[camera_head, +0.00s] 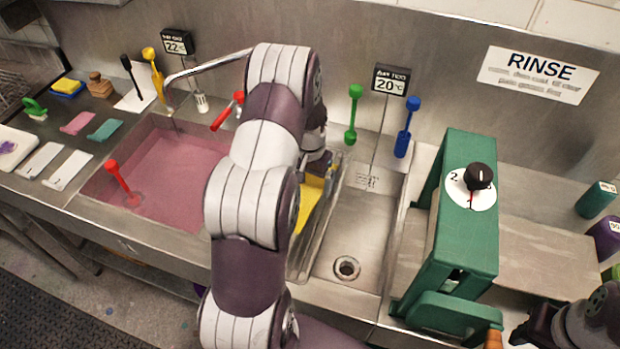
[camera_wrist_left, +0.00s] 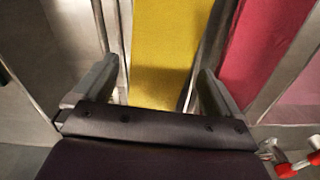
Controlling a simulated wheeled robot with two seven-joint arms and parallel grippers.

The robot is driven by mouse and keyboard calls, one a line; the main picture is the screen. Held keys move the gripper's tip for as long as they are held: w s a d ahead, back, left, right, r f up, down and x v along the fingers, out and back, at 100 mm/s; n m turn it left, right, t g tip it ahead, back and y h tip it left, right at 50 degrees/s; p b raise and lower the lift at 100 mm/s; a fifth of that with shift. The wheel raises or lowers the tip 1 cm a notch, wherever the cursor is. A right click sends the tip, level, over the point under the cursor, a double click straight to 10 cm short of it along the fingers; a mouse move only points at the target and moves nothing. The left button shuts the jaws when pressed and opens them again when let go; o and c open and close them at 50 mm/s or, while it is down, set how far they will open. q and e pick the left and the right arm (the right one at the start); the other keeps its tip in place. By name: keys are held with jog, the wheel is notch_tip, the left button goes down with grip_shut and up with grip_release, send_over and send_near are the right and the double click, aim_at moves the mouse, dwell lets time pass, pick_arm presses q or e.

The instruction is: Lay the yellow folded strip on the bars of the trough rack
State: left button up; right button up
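The yellow folded strip (camera_head: 308,202) shows partly in the head view, beside the left edge of the steel sink, with my left arm covering the rest. In the left wrist view the yellow strip (camera_wrist_left: 165,45) lies lengthwise between the fingers of my left gripper (camera_wrist_left: 158,68). The fingers are apart, one at each side of the strip, with gaps showing. In the head view the left gripper (camera_head: 320,165) is mostly hidden behind its own arm. Metal bars or rims (camera_wrist_left: 113,35) run beside the strip; I cannot make out the whole trough rack. My right gripper (camera_head: 535,326) is at the lower right, dark and unclear.
A magenta strip-like surface (camera_wrist_left: 262,40) lies beside the yellow strip. The pink bath (camera_head: 175,175) is to the left, with a red-handled tool (camera_head: 122,182) in it. The sink (camera_head: 350,235) is empty. A green press (camera_head: 465,215) stands right of it.

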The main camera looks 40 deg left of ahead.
pick_arm(q)
jog(key=shift+w, duration=0.1)
notch_tip(320, 180, up, 13)
jog(key=b, duration=0.2)
jog(key=shift+f, duration=0.2)
